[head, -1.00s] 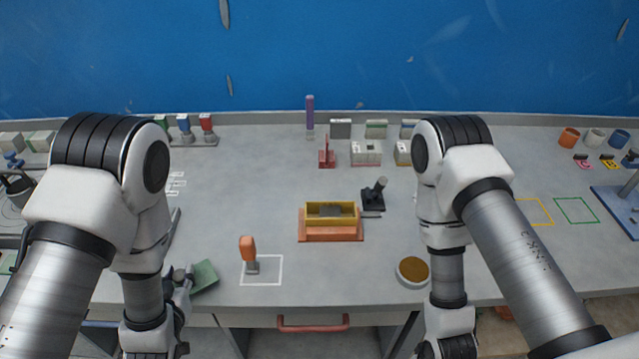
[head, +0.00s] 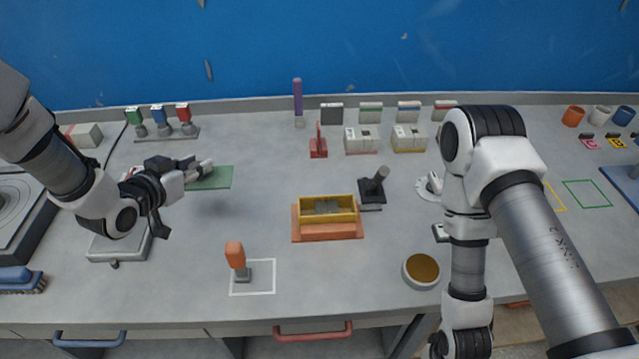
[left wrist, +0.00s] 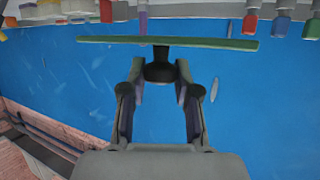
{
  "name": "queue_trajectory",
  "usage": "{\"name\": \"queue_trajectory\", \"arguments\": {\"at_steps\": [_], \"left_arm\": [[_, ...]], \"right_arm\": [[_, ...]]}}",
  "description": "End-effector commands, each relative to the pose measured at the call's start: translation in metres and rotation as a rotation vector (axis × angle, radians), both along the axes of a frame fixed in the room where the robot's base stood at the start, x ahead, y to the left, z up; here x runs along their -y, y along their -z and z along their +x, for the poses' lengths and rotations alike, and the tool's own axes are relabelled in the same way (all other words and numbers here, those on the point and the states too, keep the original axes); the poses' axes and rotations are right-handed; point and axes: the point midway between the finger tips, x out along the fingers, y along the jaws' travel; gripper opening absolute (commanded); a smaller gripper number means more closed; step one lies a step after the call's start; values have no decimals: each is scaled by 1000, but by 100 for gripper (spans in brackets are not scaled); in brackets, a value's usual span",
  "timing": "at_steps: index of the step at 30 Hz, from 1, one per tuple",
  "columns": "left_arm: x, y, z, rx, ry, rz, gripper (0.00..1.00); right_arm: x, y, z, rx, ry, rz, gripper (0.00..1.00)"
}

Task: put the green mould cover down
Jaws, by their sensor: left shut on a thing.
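The green mould cover (head: 212,178) is a flat green plate, seen over the left back part of the table. My left gripper (head: 194,168) is shut on its dark knob, which shows in the left wrist view (left wrist: 158,70) between the fingertips. In that view the plate (left wrist: 215,43) is almost edge-on beyond the fingers. A soft shadow lies on the table below, so the cover looks raised. The yellow mould frame (head: 313,216) sits on an orange base (head: 328,232) at the middle, with grey material inside. My right gripper is out of view.
An orange-handled tool (head: 235,256) stands in a white outlined square. A black stand (head: 373,188) and a round brown-filled bowl (head: 421,270) are right of the mould. Coloured stamps (head: 158,118) stand behind the cover. The table between cover and mould is clear.

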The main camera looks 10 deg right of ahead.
Motion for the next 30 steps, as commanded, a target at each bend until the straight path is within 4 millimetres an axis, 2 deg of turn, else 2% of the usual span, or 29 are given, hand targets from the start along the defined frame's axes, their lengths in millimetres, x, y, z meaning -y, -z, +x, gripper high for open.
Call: {"name": "queue_trajectory", "arguments": {"at_steps": [5, 12, 21, 30], "left_arm": [[0, 3, 0, -3, 1, -1, 0], [1, 50, -1, -6, 1, -1, 0], [0, 98, 0, -4, 0, -1, 0], [0, 103, 0, 0, 0, -1, 0]], "right_arm": [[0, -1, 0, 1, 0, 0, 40], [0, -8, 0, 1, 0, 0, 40], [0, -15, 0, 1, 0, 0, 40], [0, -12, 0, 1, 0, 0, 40]]}}
